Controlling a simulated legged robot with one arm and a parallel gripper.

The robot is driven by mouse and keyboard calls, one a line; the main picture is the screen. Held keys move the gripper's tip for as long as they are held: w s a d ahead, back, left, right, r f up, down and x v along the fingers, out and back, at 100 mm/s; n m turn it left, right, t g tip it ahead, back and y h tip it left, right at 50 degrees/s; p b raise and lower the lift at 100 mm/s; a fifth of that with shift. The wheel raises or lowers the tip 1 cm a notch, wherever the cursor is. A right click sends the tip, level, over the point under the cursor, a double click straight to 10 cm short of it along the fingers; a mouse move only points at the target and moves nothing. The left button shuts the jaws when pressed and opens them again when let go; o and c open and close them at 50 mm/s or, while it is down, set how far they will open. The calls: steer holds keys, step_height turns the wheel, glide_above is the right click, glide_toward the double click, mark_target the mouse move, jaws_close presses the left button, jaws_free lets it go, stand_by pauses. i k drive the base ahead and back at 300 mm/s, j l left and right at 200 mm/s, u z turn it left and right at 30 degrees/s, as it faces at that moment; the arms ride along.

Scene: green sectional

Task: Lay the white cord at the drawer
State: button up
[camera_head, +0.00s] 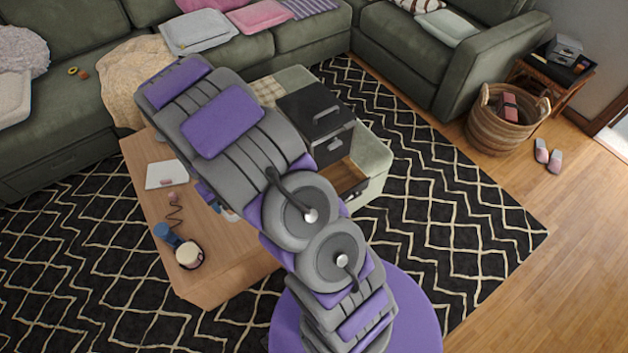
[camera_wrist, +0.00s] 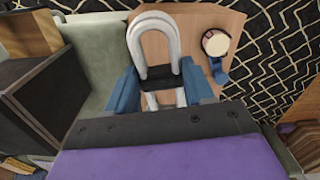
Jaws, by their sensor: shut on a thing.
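The white cord (camera_wrist: 152,22) shows in the wrist view as a thick upright loop, its two lower ends between the blue fingers of my gripper (camera_wrist: 161,85). My gripper is shut on it. In the head view my own arm hides most of the gripper and the cord. A black drawer unit (camera_head: 311,108) sits on the pale green ottoman (camera_head: 374,158). A lower drawer (camera_head: 340,174) with a wooden inside stands open at its front, partly behind my arm. In the wrist view the dark unit (camera_wrist: 28,105) is left of the gripper, apart from the cord.
A wooden coffee table (camera_head: 225,255) bears a white sheet (camera_head: 160,183), a blue object (camera_head: 165,233) and a round, cream-topped object (camera_head: 189,255). A green sectional (camera_head: 400,45) lines the back. A wicker basket (camera_head: 490,128) and slippers (camera_head: 548,155) stand right. The rug at right is clear.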

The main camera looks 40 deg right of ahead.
mark_target(343, 190)
steer(key=l+u, duration=0.2)
steer(key=u, duration=0.2)
steer(key=l+u, duration=0.2)
steer(key=u, duration=0.25)
steer(key=k+l+u, duration=0.1)
steer(key=u, duration=0.3)
steer(key=k+l+u, duration=0.1)
steer(key=u, duration=0.35)
steer(key=k+l+u, duration=0.3)
steer(key=k+l, duration=0.15)
steer(key=k+l+u, duration=0.25)
steer(key=k, duration=0.25)
steer(key=k+l+u, duration=0.3)
steer(key=k, duration=0.2)
steer(key=k+l, duration=0.15)
steer(key=k, duration=0.25)
steer(key=k+l, duration=0.1)
steer(key=k, duration=0.3)
